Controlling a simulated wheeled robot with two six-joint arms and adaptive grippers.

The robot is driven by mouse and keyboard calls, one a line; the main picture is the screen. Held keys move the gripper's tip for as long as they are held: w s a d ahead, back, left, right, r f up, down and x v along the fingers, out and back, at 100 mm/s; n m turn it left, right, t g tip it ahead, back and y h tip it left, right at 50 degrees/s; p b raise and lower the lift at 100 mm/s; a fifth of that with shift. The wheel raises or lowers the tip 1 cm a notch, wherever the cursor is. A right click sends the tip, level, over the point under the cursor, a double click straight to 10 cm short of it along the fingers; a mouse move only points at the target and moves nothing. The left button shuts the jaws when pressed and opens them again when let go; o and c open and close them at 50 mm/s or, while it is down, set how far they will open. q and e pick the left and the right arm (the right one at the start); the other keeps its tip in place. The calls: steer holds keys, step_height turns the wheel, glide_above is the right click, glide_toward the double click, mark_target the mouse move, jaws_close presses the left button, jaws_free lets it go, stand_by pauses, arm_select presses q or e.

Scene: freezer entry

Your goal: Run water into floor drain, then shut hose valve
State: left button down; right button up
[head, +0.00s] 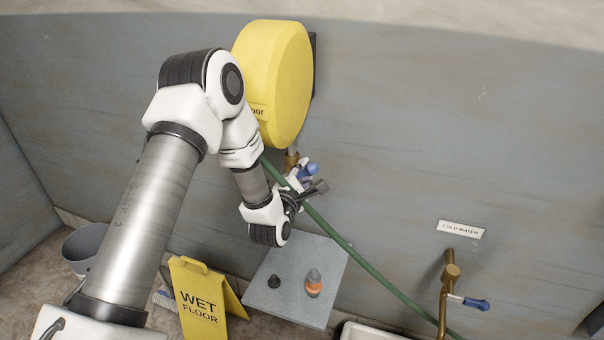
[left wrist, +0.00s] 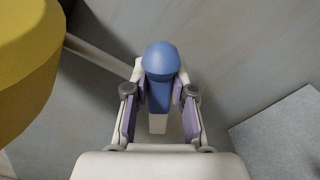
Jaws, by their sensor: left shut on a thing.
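The yellow hose reel (head: 272,82) hangs on the wall, with a brass fitting (head: 291,160) below it. A blue lever handle (head: 311,169) sits beside this fitting, and I take it as the hose valve's handle. My left gripper (head: 304,184) is at this handle. In the left wrist view, the fingers (left wrist: 160,98) are shut on the blue handle (left wrist: 160,62), one on each side. Most of the valve body is hidden. The floor drain and water are not seen. My right gripper is out of view.
A wet-floor sign (head: 199,299) and grey bucket (head: 82,246) stand left. A brass cold-water tap (head: 452,272) and white basin (head: 368,334) are right.

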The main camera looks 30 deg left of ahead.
arm_select(q)
steer(key=shift+w+d+f+m+b, duration=0.1)
steer(key=shift+d+f+m+b, duration=0.1)
steer(key=shift+f+m+b, duration=0.75)
steer(key=shift+s+d+f+m+b, duration=0.1)
steer(key=shift+d+f+m+b, duration=0.3)
steer(key=shift+m+b, duration=0.75)
steer(key=shift+w+d+f+m+b, duration=0.1)
steer(key=shift+f+m+b, duration=0.75)
steer(key=shift+m, duration=0.45)
steer(key=c, duration=1.1)
jaws_free()
steer(key=shift+c, duration=0.2)
steer(key=shift+o, duration=0.9)
steer(key=v, duration=1.2)
